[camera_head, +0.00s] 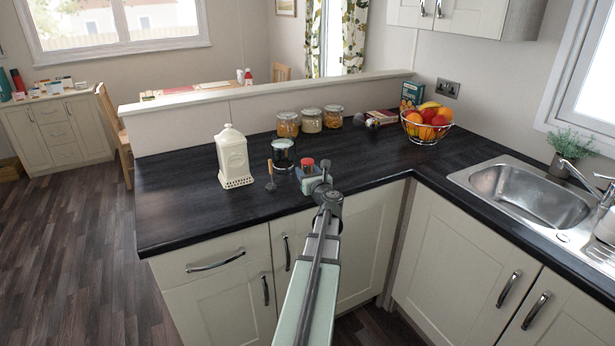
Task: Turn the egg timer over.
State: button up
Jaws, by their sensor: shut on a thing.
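My gripper (311,178) is over the dark counter, a little left of the middle of the picture, and is seen from behind along my arm. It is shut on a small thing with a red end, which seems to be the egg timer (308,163). The gripper hides most of this thing, so its full shape and which end is up cannot be told. Whether it touches the counter also cannot be told.
A dark glass jar (284,154) and a small wooden-handled tool (270,174) are close on the left. A cream canister (233,158) stands farther left. Lidded jars (311,120) and a fruit bowl (427,127) are behind. Free counter (365,165) lies right.

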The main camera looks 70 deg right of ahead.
aim_at(307, 160)
jog(key=shift+r, duration=2.95)
jog(key=m, duration=0.4)
jog(key=shift+m, duration=0.4)
jog(key=m, duration=0.4)
jog(key=n, duration=0.8)
jog(key=shift+n, duration=0.4)
